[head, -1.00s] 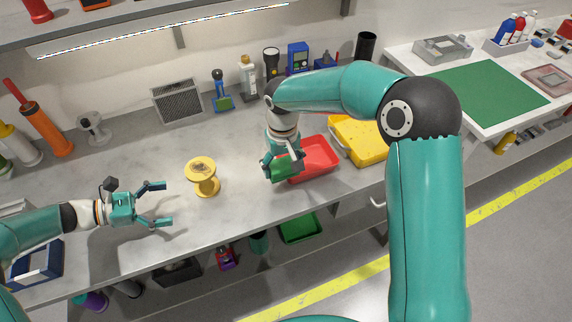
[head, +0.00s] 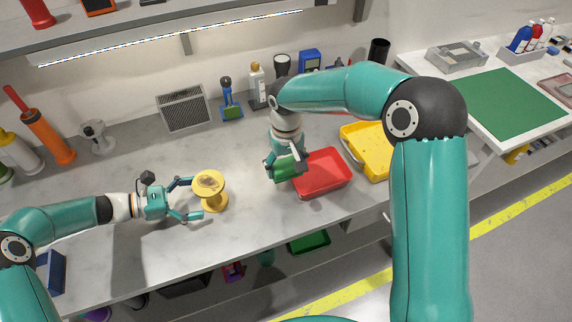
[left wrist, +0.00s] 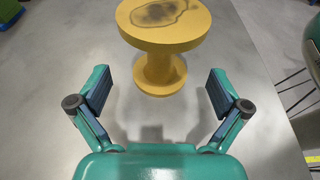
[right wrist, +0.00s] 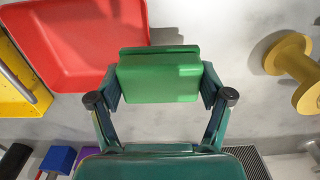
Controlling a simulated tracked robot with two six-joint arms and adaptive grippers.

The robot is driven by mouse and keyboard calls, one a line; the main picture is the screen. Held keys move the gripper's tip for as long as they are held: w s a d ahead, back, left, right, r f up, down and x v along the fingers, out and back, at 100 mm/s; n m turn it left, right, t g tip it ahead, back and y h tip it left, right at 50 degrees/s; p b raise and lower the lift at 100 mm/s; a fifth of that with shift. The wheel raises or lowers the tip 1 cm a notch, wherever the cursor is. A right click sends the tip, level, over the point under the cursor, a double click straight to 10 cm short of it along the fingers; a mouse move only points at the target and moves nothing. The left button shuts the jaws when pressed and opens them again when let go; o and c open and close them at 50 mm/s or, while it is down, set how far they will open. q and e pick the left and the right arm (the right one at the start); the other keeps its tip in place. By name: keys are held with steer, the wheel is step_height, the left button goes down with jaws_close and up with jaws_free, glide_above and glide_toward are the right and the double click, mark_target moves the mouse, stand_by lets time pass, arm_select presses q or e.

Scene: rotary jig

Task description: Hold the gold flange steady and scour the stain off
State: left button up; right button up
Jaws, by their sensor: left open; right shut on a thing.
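The gold flange (head: 210,190) is a spool-shaped piece standing upright on the bench. A dark stain (left wrist: 158,13) marks its top disc in the left wrist view. My left gripper (head: 192,199) is open beside the flange, its fingers pointing at it. In the left wrist view the flange (left wrist: 160,72) stands just beyond the spread fingertips (left wrist: 158,92), with nothing between them. My right gripper (right wrist: 160,85) is shut on a green scouring pad (right wrist: 158,76). The pad also shows in the head view (head: 284,172), held beside the red tray, to the right of the flange.
The red tray (head: 322,174) lies right of the pad, with a yellow bin (head: 365,150) beyond it. Bare bench lies between flange and pad.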

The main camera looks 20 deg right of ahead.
mark_target(208, 196)
arm_select(q)
steer(key=shift+b+x, duration=0.45)
steer(key=shift+x, duration=1.2)
steer(key=shift+a, duration=0.1)
steer(key=c, duration=1.7)
